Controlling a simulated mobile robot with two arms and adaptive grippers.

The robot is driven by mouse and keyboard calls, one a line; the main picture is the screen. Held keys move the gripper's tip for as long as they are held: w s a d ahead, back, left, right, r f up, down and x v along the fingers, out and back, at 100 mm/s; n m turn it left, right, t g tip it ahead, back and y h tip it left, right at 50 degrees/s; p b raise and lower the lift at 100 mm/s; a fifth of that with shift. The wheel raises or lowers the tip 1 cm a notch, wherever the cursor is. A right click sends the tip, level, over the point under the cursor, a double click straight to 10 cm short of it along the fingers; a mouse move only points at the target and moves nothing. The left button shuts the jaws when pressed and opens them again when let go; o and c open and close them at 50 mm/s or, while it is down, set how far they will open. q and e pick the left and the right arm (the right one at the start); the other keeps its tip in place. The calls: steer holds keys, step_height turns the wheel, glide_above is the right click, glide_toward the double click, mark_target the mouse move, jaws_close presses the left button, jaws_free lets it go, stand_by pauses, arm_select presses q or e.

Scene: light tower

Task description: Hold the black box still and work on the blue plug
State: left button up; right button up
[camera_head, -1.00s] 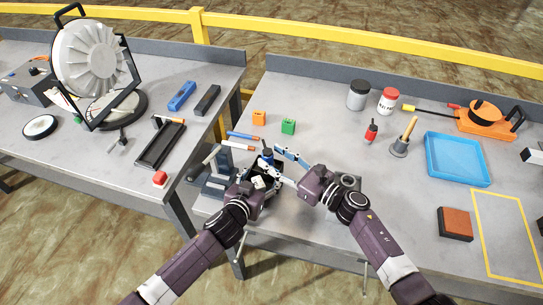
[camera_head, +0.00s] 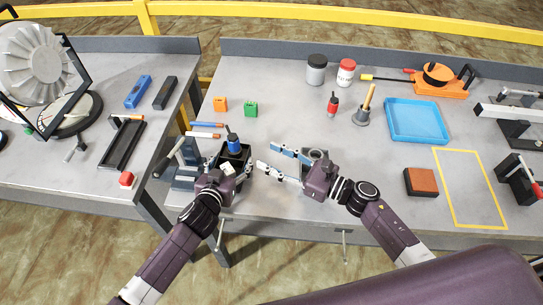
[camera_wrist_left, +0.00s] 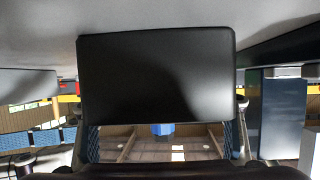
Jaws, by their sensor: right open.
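The black box (camera_head: 243,157) stands near the front left of the right-hand table. The blue plug (camera_head: 233,146), with a dark top, stands upright at the box; it also shows as a small blue patch in the left wrist view (camera_wrist_left: 162,129). My left gripper (camera_head: 232,168) is at the near side of the box. In the left wrist view its blue pads flank the box, shut on it; the fingertips are mostly hidden in the head view. My right gripper (camera_head: 268,159) is open and empty, to the right of the box, its fingers pointing left, apart from the plug.
A blue tray (camera_head: 417,121) and brown block (camera_head: 421,182) lie right.

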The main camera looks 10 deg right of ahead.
arm_select(q)
steer(key=o, duration=0.3)
steer(key=shift+o, duration=0.2)
steer(key=v, duration=1.2)
steer(key=shift+s+f, duration=0.1)
arm_select(e)
steer(key=shift+f, duration=0.1)
